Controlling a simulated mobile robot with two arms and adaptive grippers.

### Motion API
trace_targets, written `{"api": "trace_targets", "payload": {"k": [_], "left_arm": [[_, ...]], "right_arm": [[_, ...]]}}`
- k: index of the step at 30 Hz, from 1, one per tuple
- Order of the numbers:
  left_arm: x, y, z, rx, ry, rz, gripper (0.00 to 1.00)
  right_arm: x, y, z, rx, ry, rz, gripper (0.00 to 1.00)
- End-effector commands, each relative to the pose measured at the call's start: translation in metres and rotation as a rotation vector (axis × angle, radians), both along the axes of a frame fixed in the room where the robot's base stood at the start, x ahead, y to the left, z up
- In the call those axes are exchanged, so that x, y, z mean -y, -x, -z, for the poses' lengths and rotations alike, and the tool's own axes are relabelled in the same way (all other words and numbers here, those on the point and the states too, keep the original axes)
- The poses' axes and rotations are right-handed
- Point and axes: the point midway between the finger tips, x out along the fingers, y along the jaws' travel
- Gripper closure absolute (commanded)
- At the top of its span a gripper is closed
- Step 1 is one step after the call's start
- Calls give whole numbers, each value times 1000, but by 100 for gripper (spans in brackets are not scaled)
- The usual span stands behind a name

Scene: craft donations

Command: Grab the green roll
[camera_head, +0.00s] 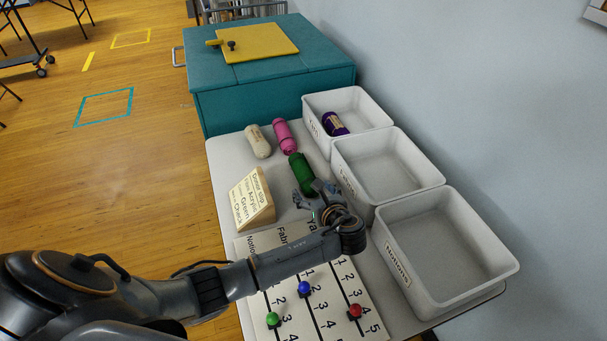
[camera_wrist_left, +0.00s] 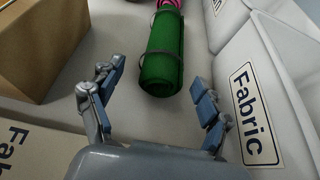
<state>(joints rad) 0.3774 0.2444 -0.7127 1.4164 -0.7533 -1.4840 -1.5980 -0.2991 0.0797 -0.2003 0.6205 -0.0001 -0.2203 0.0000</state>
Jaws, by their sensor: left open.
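The green roll (camera_head: 300,171) lies on the white table, between the wooden sign block and the white bins. It also shows in the left wrist view (camera_wrist_left: 163,52), with dark bands around it, just ahead of the fingers. My left gripper (camera_head: 319,196) is at the near end of the roll. In the left wrist view my left gripper (camera_wrist_left: 155,100) is open and empty, with its blue-padded fingers spread on either side of the line to the roll's near end. The fingers do not grip it. My right gripper is not in view.
A pink roll (camera_head: 284,137) lies just beyond the green one, with a cream roll (camera_head: 258,142) to its left. The Fabric bin (camera_head: 350,183) stands close on the right. The sign block (camera_head: 258,205) is on the left. A purple roll (camera_head: 334,124) is in the far bin.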

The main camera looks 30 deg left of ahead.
Motion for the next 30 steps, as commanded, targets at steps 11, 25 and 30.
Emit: {"api": "trace_targets", "payload": {"k": [11, 25, 30], "left_arm": [[-22, -21, 13, 1, 1, 0, 22], [-22, -21, 13, 0, 0, -1, 83], [-22, -20, 13, 0, 0, -1, 83]], "right_arm": [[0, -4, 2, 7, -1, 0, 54], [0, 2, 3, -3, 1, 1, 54], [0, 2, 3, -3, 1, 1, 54]]}}
